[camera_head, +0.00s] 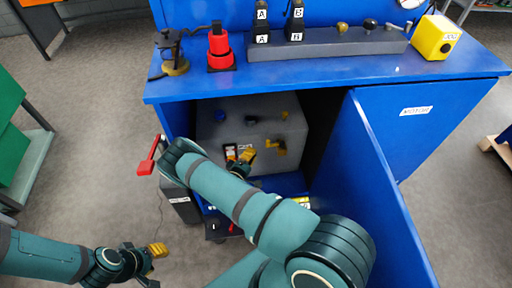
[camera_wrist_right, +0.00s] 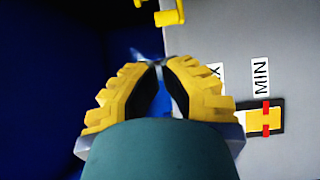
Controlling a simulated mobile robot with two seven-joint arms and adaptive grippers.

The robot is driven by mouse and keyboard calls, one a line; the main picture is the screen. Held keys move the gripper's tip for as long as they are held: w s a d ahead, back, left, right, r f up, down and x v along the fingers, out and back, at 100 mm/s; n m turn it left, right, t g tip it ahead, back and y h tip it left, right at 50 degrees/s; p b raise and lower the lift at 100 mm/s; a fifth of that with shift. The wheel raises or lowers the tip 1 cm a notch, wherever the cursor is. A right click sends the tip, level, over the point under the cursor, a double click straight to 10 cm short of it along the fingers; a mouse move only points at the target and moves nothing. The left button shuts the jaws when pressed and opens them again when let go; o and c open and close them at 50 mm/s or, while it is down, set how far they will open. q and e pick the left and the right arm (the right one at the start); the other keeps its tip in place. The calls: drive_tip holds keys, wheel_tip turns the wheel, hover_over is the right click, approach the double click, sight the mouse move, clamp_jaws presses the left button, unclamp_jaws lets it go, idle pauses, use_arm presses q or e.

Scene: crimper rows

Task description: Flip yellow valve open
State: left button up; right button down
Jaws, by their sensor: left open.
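The yellow valve (camera_head: 277,147) is on the front of a grey box (camera_head: 225,108) inside the open blue cabinet. A yellow part at the top of the right wrist view (camera_wrist_right: 168,14) looks like a valve or handle, on the same grey face. My right gripper (camera_head: 246,157) is in front of the box, just left of the valve and apart from it. In the right wrist view its yellow-padded fingers (camera_wrist_right: 160,80) are close together, with a narrow gap and nothing clearly held. My left gripper (camera_head: 152,265) is open and empty, low at the left above the floor.
The open blue door (camera_head: 375,190) bounds the right side. A red handle (camera_head: 148,160) sticks out left of the cabinet. Beside the MIN label (camera_wrist_right: 261,77) is a yellow and red switch (camera_wrist_right: 264,118). The blue bench top (camera_head: 330,72) carries a red knob (camera_head: 220,48) and a yellow box (camera_head: 436,37).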

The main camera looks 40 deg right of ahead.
drive_tip(key=b+x, duration=0.1)
drive_tip(key=x, duration=0.8)
drive_tip(key=shift+f, duration=0.1)
use_arm(q)
drive_tip(key=shift+w+f, duration=0.15)
drive_tip(key=shift+f, duration=0.55)
